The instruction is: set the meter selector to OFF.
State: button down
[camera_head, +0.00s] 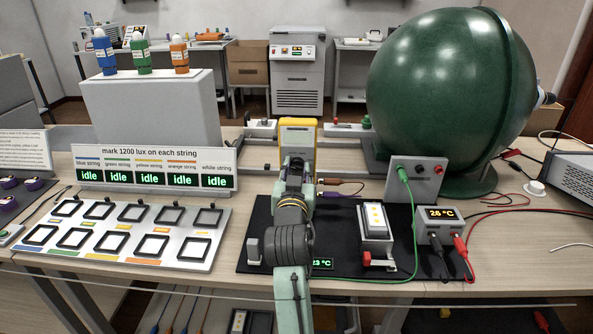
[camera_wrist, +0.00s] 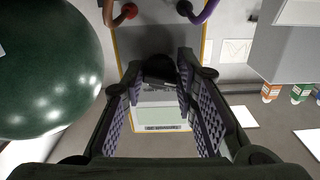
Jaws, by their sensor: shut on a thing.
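The meter (camera_head: 298,124), grey with a yellow edge, stands upright on the bench behind my arm. In the wrist view the meter (camera_wrist: 160,119) fills the middle, with its screen end toward the bottom of the picture. Its dark round selector (camera_wrist: 160,68) is between my fingertips. My gripper (camera_wrist: 161,77) is shut on the selector. In the head view my own arm hides the selector and the fingertips. The selector's pointer and the OFF mark cannot be read.
A red-brown lead (camera_wrist: 126,11) and a purple lead (camera_wrist: 194,9) plug into the meter near my fingers. A large green sphere (camera_head: 440,85) stands to the right. A black mat (camera_head: 340,215) carries a lamp module (camera_head: 375,220). A status panel (camera_head: 155,168) stands left.

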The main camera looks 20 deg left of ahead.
jog(key=c, duration=1.3)
grip_release()
jog(key=shift+v, duration=3.8)
